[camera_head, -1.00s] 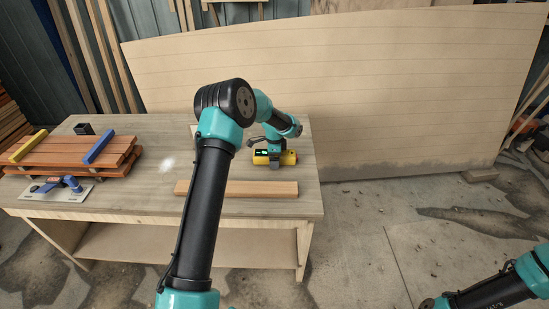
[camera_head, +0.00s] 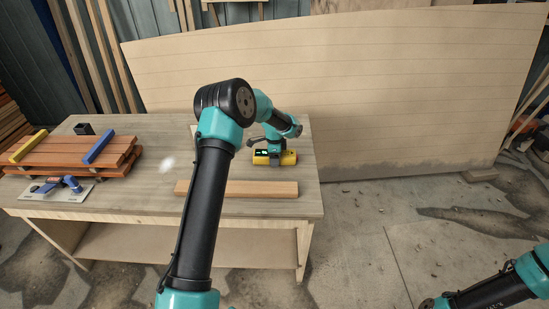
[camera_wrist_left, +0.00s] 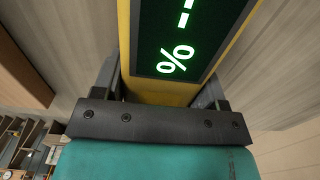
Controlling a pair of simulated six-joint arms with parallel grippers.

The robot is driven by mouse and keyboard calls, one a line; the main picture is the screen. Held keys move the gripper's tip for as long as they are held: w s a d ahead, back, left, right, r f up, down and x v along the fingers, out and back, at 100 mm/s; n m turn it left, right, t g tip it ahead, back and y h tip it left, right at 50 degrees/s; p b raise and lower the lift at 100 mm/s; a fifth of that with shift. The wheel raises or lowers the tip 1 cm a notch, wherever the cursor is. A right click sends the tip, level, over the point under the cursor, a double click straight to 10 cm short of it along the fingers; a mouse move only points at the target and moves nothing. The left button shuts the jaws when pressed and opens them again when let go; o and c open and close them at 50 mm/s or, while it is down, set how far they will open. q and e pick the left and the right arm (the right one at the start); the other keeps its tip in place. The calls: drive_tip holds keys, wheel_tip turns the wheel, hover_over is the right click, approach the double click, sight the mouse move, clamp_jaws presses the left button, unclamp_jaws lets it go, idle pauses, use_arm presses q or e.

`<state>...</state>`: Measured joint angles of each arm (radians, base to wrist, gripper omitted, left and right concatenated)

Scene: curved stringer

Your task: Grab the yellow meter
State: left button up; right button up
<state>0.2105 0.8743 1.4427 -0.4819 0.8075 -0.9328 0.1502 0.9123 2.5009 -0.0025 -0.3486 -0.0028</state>
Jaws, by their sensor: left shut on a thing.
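The yellow meter (camera_head: 288,158) lies on the right part of the workbench, with a dark display that glows green. My left gripper (camera_head: 274,159) comes down over it and is shut on its body. The fingers of my left gripper (camera_wrist_left: 162,95) sit on both sides of the yellow casing. My right arm shows only in part at the lower right of the head view; its gripper is out of sight.
A wooden strip (camera_head: 240,188) lies near the front edge of the workbench (camera_head: 130,204). Reddish boards (camera_head: 75,152) with a yellow bar (camera_head: 28,146) and a blue bar (camera_head: 99,149) are stacked at left. A large curved wooden panel (camera_head: 400,90) stands behind the bench.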

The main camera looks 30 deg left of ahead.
use_arm(q)
drive_tip(key=shift+r, duration=0.15)
drive_tip(key=shift+r, duration=1.45)
drive_tip(key=shift+s+r, duration=0.15)
drive_tip(key=shift+r, duration=0.1)
drive_tip(key=s+d, duration=0.2)
drive_tip(key=s, duration=0.2)
drive_tip(key=s+d+r, duration=0.1)
drive_tip(key=s+d, duration=0.2)
drive_tip(key=s, duration=0.2)
drive_tip(key=s+d, duration=0.3)
drive_tip(key=s, duration=0.1)
drive_tip(key=shift+s+d+r, duration=0.15)
drive_tip(key=shift+s+d, duration=0.05)
